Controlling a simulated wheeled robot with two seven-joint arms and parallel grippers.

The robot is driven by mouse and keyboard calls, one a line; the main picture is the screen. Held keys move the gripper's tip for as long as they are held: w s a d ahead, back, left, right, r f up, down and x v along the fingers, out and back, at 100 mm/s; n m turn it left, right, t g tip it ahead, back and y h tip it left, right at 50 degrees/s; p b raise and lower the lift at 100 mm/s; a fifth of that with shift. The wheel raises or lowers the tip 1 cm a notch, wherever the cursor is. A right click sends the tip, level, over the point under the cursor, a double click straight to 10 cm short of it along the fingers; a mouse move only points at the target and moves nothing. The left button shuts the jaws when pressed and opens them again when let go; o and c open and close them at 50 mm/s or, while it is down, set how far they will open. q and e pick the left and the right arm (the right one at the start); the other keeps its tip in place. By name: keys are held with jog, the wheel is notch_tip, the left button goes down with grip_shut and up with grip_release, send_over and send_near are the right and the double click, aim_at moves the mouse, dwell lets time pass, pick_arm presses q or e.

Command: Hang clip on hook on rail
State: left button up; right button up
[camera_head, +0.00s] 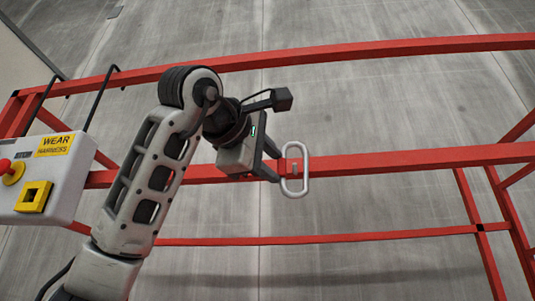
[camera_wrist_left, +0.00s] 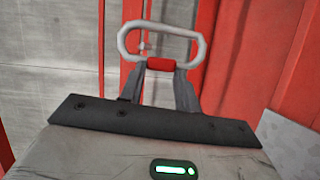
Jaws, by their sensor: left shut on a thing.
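The clip is a pale silver oblong ring (camera_head: 304,172) in the head view, in front of the middle red rail (camera_head: 410,159). My left gripper (camera_head: 278,163) is shut on the clip's near end. In the left wrist view the clip (camera_wrist_left: 198,50) stands out beyond the fingers (camera_wrist_left: 160,72), with a red piece (camera_wrist_left: 160,64) between them. A small grey part (camera_head: 294,168) shows inside the ring against the rail. I cannot tell whether it is the hook, or whether the ring is around it. My right gripper is out of view.
A white control box (camera_head: 62,195) with a red button and a "WEAR HARNESS" label is at the left. An upper red rail (camera_head: 350,52) and a lower one (camera_head: 330,239) run across. Grey concrete floor (camera_head: 380,110) shows between the rails.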

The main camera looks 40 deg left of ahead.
pick_arm(q)
jog(key=w, duration=0.1)
jog(key=w+a+f+b, duration=0.1)
jog(key=w+a+f, duration=0.1)
jog(key=w, duration=0.1)
jog(key=shift+w+a+f, duration=0.1)
jog(key=shift+a, duration=0.15)
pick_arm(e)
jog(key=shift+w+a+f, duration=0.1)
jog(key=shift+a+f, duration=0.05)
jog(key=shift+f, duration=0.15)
pick_arm(q)
jog(key=shift+f, duration=0.1)
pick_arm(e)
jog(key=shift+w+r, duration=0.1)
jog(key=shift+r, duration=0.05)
pick_arm(q)
jog(key=o, duration=1.1)
